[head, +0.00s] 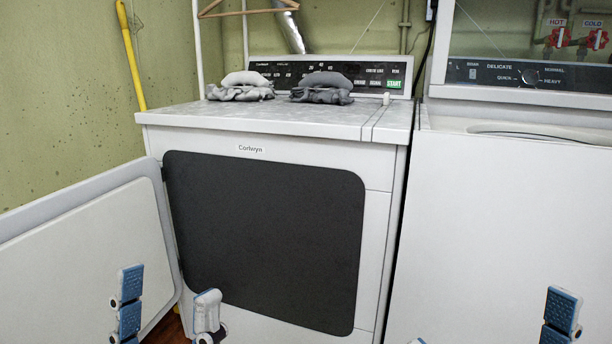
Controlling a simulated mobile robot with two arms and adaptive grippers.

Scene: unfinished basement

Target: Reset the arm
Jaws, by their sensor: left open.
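My left gripper (168,307) is at the bottom left of the head view, in front of the white dryer (378,240) and its open door (75,255). Its two blue-and-grey fingers stand apart with nothing between them. Part of my right gripper shows at the bottom right, where one blue finger (560,315) stands in front of the washer (500,235). A small pale tip shows at the bottom edge left of that finger. The rest of the right gripper is cut off, so its opening is unclear. Neither gripper visibly touches anything.
The dryer door is swung out to the left, beside the dark dryer opening (265,240). Two grey cloth bundles, one lighter (242,87) and one darker (322,88), lie on the dryer top. A yellow pole (132,60) leans against the green wall.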

